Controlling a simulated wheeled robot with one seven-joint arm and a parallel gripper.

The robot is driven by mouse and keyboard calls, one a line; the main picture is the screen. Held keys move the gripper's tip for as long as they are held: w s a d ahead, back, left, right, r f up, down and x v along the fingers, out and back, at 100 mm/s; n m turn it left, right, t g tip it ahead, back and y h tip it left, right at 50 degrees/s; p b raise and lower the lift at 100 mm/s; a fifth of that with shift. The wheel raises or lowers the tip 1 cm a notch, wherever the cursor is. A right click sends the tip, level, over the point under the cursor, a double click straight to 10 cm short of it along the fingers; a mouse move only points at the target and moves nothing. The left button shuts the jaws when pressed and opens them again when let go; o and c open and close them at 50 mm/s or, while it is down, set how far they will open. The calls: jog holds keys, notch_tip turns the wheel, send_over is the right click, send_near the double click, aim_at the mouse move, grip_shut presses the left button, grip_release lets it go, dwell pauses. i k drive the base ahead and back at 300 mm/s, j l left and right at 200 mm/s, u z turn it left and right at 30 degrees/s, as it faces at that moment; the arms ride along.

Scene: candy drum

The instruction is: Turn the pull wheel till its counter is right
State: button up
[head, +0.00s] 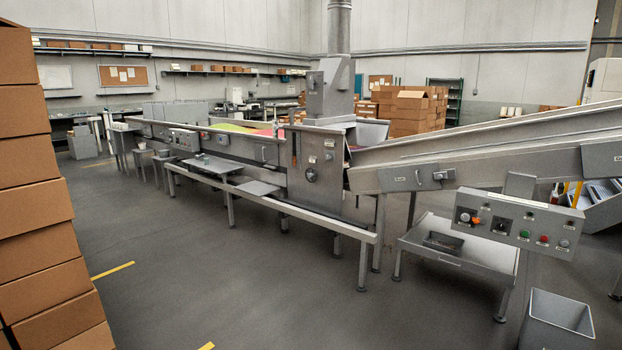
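A round dark knob or wheel (311,175) sits on the grey front panel of the upright machine housing (327,182) in the middle of the head view. Small pale plates are on the panel near it. It may be the pull wheel, but it is too small to be sure. No counter digits can be read. My gripper is not in view.
A long conveyor table with a side shelf (214,166) runs left from the housing. A control panel (520,222) with buttons stands at right, above a low table (448,252) and a grey bin (557,320). Stacked cartons (35,190) fill the left edge. The front floor is clear.

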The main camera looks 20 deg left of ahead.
aim_at(310, 175)
jog(key=i+l, duration=0.15)
jog(key=i, duration=0.5)
jog(key=i+l, duration=0.1)
jog(key=i, duration=0.5)
jog(key=i+l, duration=0.15)
jog(key=i, duration=0.5)
jog(key=i+l, duration=0.15)
jog(key=i, duration=0.45)
jog(key=i+l, duration=0.15)
jog(key=i, duration=0.5)
